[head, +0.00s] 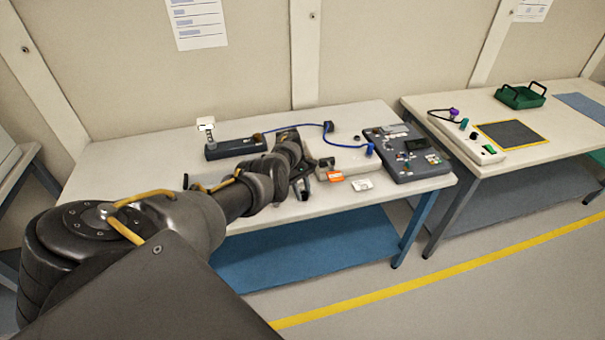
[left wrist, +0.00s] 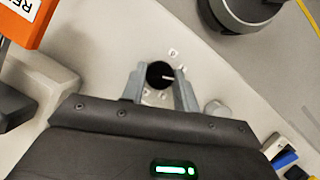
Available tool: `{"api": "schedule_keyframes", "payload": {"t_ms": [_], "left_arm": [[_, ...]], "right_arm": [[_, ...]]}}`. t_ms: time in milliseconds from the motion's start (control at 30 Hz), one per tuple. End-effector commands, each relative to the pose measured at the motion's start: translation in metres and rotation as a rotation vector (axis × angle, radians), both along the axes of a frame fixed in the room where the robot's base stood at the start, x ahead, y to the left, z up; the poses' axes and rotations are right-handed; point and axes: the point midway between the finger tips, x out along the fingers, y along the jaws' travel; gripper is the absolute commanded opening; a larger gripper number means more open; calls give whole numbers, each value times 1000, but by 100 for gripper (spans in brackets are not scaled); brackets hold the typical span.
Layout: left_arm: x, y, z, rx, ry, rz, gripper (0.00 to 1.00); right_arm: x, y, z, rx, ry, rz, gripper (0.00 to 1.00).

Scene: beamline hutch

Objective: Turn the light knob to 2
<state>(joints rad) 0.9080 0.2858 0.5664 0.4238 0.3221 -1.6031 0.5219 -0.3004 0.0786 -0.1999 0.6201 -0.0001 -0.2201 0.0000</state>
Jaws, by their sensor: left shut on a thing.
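The light knob (left wrist: 157,72) is a round black knob with a white pointer line, seen in the left wrist view on a pale panel (left wrist: 105,50). Its pointer line points to the right in that view. Small printed marks surround it, too small to read surely. My left gripper (left wrist: 159,84) has its two fingers on either side of the knob, shut on it. In the head view my left gripper (head: 305,178) reaches the left end of the pale box (head: 352,160), and hides the knob there. My right gripper is in neither view.
An orange tag (head: 335,176) and a white card (head: 362,185) lie near the box's front. A dark control panel (head: 405,152) stands to its right, and a blue cable (head: 290,126) runs behind. A grey round knob (left wrist: 215,108) sits close to the right finger.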

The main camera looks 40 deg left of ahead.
Motion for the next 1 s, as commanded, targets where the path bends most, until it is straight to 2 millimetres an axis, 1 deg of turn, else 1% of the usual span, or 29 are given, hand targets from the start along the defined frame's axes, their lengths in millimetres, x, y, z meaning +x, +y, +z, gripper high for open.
{"api": "schedule_keyframes", "payload": {"t_ms": [33,100,300,500,733,1000], "left_arm": [[0,1,-3,0,2,-41,7],[1,0,-3,1,1,-101,7],[1,0,-3,1,1,-244,7],[2,0,-2,1,1,-342,7],[2,-1,-1,0,1,-400,7],[2,-1,0,0,1,-414,7]], "right_arm": [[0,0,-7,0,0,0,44],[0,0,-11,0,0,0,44],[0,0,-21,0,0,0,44],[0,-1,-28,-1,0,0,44],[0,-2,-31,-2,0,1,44],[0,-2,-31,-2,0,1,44]]}}
